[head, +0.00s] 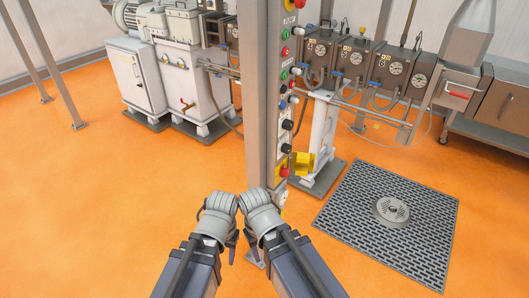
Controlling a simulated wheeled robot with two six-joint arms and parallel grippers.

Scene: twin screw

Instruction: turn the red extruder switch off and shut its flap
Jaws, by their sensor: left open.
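A red switch (284,172) sits low on the side of the grey upright post, at the middle of the head view. A yellow flap (303,163) stands out to the right beside it and looks open. My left gripper (218,222) is just left of the post's lower part, open, with nothing seen in it. My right gripper (262,221) is beside it, in front of the post and below the switch. The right fingers are partly hidden, and I cannot tell their opening. Both grippers look apart from the switch and flap.
The post (255,110) carries several other buttons and knobs above the switch. Grey machine units (350,60) with dials and pipes stand behind. A dark floor grate (395,250) lies at right.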

